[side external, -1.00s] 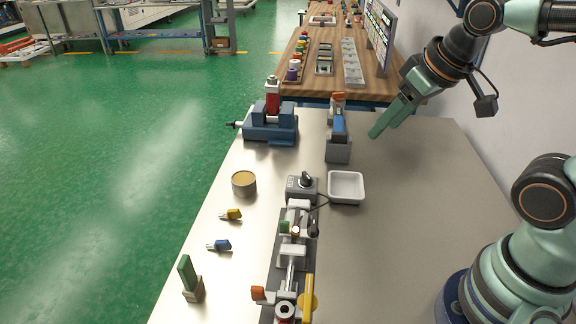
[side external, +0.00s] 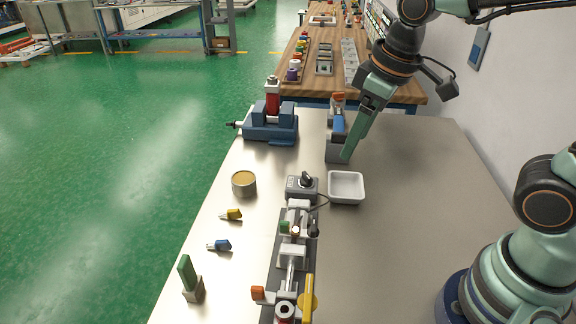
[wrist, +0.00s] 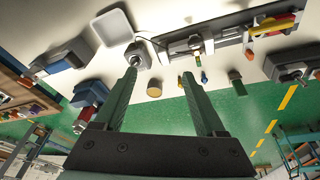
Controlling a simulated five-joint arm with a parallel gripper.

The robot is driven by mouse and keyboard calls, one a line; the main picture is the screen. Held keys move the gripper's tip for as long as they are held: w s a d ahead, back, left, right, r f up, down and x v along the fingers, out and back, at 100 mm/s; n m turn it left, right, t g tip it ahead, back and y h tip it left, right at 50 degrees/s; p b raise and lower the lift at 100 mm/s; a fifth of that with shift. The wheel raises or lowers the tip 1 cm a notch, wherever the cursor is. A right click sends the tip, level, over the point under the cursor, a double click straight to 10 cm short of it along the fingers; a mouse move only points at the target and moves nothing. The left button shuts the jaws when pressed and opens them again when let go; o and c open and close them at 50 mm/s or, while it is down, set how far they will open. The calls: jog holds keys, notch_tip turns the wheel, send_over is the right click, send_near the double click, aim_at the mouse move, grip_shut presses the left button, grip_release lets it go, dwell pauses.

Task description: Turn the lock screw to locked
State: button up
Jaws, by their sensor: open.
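My gripper (side external: 347,156) is open and empty, pointing down over the far half of the table in the side view. Its two green fingers (wrist: 159,75) stand apart in the wrist view. A grey box with a black knob (side external: 303,184) stands at the far end of a long rail fixture (side external: 291,256); the box also shows near the left fingertip in the wrist view (wrist: 138,56). The fixture carries a small dark knob (side external: 314,228), a green part, an orange part and a yellow lever. I cannot tell which part is the lock screw, nor its setting.
A white tray (side external: 346,187) sits right of the grey box. A blue vise (side external: 269,127) holds a red part. A tin (side external: 244,184) and small yellow and blue pieces lie left. The table's right side is clear.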

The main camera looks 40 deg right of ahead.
aim_at(314, 225)
jog(key=a+f+n+g, duration=0.3)
jog(key=a+f+n, duration=0.15)
jog(key=a, duration=0.35)
jog(key=shift+n+h, duration=0.25)
jog(key=shift+h, duration=0.05)
jog(key=f, duration=1.1)
jog(key=shift+w+f, duration=0.2)
jog(key=shift+w, duration=0.15)
grip_shut()
